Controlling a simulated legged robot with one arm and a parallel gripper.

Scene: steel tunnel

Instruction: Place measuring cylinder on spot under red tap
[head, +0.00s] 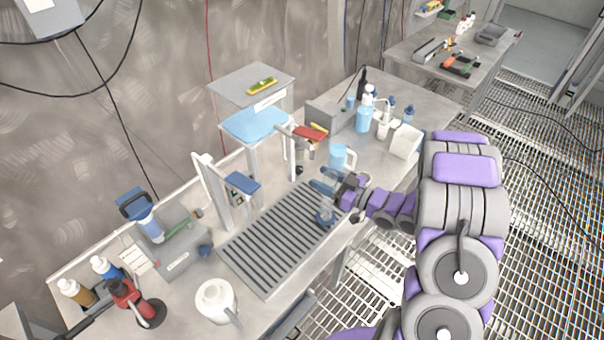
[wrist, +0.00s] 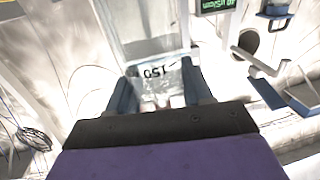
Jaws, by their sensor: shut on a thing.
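The measuring cylinder (head: 326,204) is clear with a blue foot. In the head view it stands about upright over the right part of the slatted drain grate (head: 262,262); I cannot tell whether its foot touches the grate. My gripper (head: 332,186) is shut on its body from the right. In the wrist view the clear cylinder (wrist: 155,72), with a "150" mark, is between the two blue fingers of my gripper (wrist: 158,98). The red tap (head: 310,132) is behind and above the cylinder, to its left. I cannot make out a marked spot below it.
A clear blue jug (head: 340,157) and a white box (head: 405,141) are behind my gripper. A white jug (head: 215,300) is at the front left. The grate's middle is clear.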

